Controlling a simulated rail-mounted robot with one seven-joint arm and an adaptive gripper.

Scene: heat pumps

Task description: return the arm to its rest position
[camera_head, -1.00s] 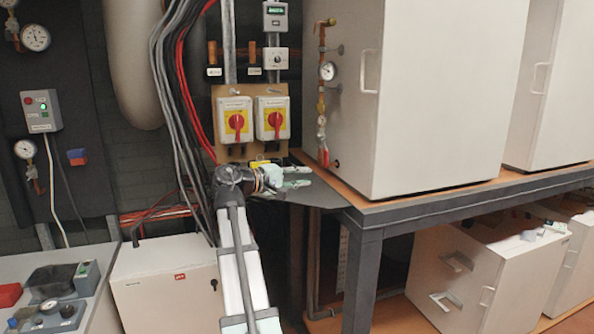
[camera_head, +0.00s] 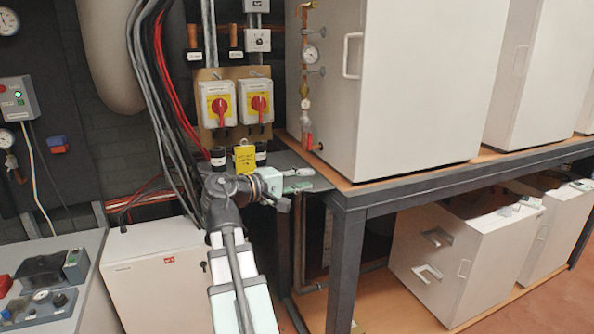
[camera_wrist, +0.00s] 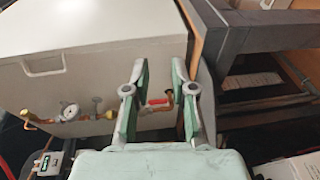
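My gripper (camera_head: 300,181) is at the end of my arm, in front of the left end of the bench, below two red-and-yellow rotary switches. In the wrist view its two green-grey fingers (camera_wrist: 157,72) are spread apart with nothing held between them. A red valve handle (camera_wrist: 160,101) shows in the gap behind them, on the pipework of the white cabinet. My arm rises from the bottom of the head view and bends at the wrist. Its rest position is not marked in these frames.
The bench (camera_head: 362,197) carries a large white cabinet (camera_head: 410,90) right of my gripper. The left switch (camera_head: 218,104) and right switch (camera_head: 258,102) are on a wall board, with a yellow tag (camera_head: 245,159) below. A white box (camera_head: 155,275) stands left of my arm.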

